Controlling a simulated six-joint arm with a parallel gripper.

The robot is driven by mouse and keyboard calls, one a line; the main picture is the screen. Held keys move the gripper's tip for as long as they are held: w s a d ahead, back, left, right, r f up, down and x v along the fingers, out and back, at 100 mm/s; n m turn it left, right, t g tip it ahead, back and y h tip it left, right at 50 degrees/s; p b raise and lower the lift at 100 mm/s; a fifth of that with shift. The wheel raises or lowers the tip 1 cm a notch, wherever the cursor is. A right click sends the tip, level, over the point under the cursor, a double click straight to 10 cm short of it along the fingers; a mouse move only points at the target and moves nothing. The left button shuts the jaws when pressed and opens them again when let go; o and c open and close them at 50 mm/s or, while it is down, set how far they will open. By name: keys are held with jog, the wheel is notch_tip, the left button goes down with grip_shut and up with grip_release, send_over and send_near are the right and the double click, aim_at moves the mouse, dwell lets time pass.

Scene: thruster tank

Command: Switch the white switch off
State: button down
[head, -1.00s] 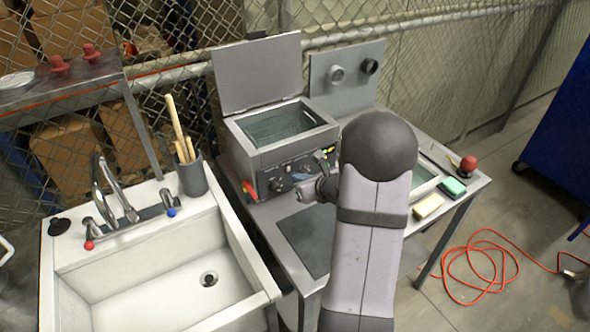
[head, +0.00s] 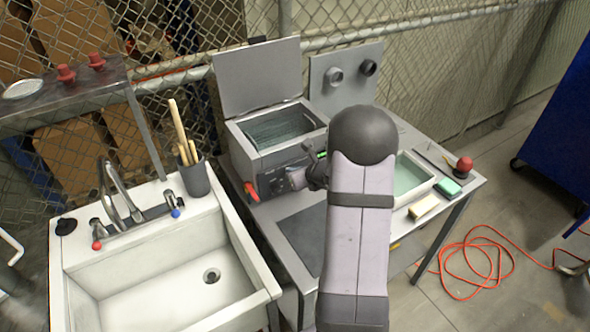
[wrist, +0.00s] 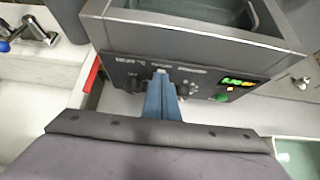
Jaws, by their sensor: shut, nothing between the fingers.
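The tank (head: 270,150) is a grey box with its lid raised. Its dark front control panel (wrist: 205,84) carries knobs, a lit green and yellow display (wrist: 238,83) and a green button (wrist: 222,97). My gripper (wrist: 162,78) is shut and empty, with its blue-grey fingers pointing at the middle of the panel. I cannot make out the white switch for certain; the fingers cover part of the panel. Contact with the panel cannot be told.
A red handle (head: 252,192) sticks out at the panel's left. A white sink (head: 150,245) stands left of the bench, with a cup of wooden tools (head: 194,178) on its rim. A tray of greenish liquid (head: 408,178), a sponge (head: 424,206) and a green block (head: 447,187) lie right.

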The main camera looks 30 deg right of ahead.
jog(key=shift+r, duration=0.8)
dwell(0.4)
jog(key=w+r+v, duration=0.1)
jog(key=v, duration=1.2)
jog(key=shift+s+r, duration=0.1)
dwell(0.3)
